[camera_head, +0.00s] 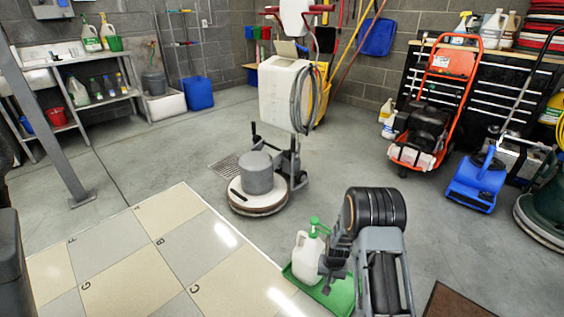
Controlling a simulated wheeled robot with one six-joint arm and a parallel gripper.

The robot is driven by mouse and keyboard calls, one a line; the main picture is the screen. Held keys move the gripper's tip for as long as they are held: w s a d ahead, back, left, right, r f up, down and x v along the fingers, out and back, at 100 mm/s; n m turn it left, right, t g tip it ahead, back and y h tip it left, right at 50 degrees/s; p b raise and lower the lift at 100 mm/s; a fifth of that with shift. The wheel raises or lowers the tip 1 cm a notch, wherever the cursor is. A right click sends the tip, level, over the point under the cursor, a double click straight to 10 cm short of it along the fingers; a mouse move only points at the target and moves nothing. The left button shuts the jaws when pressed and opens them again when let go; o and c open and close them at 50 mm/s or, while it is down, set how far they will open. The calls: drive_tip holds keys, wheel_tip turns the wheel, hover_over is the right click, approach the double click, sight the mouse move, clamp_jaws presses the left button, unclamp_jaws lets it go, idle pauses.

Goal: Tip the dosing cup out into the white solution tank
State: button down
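The white solution tank (284,93) is mounted upright on the floor machine, with a raised pale flap at its top. I cannot clearly make out the dosing cup. A green piece (316,227) sits at the top of a white jug (306,259); it looks like a pump head or cap. The jug stands on a green tray (341,297) on the floor. My gripper (332,274) is low over the tray, just right of the jug and partly in front of it. The fingers are small and dark, and I cannot see whether they hold anything. The tank is well behind my gripper.
The floor machine's round base (258,201) rests beyond the tiled floor (130,270). An orange machine (434,112) and a blue blower (478,180) stand at the right. A brown mat (458,303) lies front right.

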drive_tip(key=s+a+r+n+p, duration=0.1)
drive_tip(key=s+a+r+p, duration=0.1)
drive_tip(key=r+p, duration=1.2)
drive_tip(key=s+a+r+n+p, duration=0.2)
drive_tip(key=s+r+p, duration=0.2)
drive_tip(key=r+p, duration=1)
drive_tip(key=p, duration=0.7)
drive_tip(key=shift+s+a+r, duration=0.2)
drive_tip(key=shift+s+r, duration=0.1)
drive_tip(key=shift+s, duration=0.05)
drive_tip(key=shift+p, duration=0.3)
